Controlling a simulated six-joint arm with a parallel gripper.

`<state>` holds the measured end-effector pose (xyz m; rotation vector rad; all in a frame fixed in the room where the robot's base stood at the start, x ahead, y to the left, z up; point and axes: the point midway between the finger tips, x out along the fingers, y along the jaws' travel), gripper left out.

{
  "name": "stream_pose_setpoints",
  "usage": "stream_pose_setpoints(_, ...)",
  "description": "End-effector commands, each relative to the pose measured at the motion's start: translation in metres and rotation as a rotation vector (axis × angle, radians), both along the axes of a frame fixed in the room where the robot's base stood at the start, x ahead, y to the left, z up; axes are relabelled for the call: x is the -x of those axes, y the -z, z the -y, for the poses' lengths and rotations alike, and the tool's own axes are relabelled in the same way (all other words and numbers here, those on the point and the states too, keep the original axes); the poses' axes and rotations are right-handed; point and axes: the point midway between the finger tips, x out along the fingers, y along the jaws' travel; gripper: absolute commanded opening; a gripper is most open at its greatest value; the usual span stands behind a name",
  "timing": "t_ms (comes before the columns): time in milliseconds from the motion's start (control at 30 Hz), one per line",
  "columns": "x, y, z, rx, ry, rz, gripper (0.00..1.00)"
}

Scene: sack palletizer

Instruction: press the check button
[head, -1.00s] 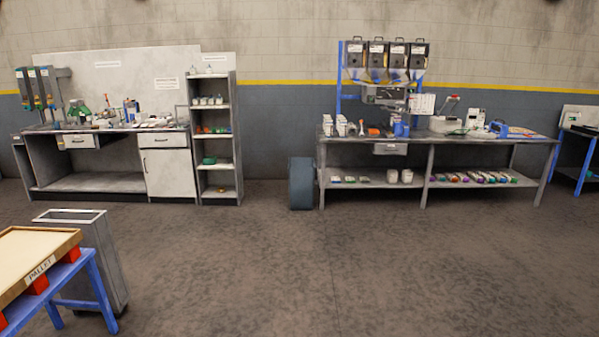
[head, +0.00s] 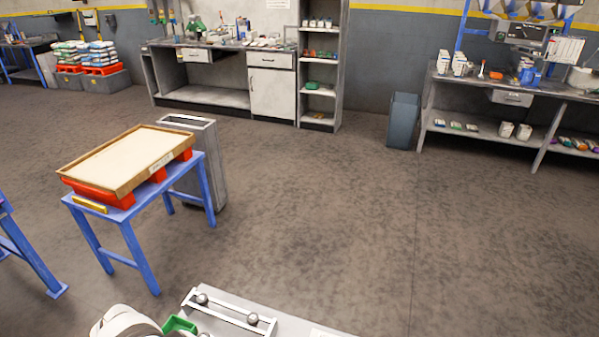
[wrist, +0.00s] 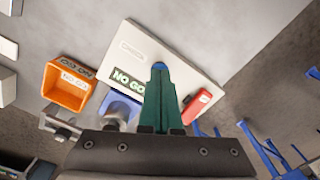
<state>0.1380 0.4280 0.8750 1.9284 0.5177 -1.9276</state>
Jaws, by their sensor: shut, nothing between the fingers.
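In the wrist view my gripper (wrist: 158,72) has dark green fingers, pressed together and empty. The fingers lie across a pale panel (wrist: 185,60) with a small, unclear label near its upper corner. A blue spot (wrist: 158,66) shows at the fingertips; I cannot tell whether it is a button or part of the fingers. No check button can be clearly made out. My gripper cannot be made out in the head view.
An orange bin (wrist: 66,88), a blue holder (wrist: 118,107) and a red labelled object (wrist: 197,105) lie near the fingers. In the head view, a pallet tray (head: 130,160) sits on a blue stand (head: 140,255). A grey bin (head: 403,120) stands farther back. Open floor lies between.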

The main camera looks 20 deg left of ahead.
Motion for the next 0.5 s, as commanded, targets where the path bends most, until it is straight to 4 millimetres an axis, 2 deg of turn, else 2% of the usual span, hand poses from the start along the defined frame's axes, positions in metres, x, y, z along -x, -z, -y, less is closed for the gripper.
stream_pose_setpoints(267,0.000,0.002,0.001,0.004,-0.002,0.000,0.00)
stream_pose_setpoints(500,0.000,-0.015,0.001,0.002,-0.002,0.000,0.00)
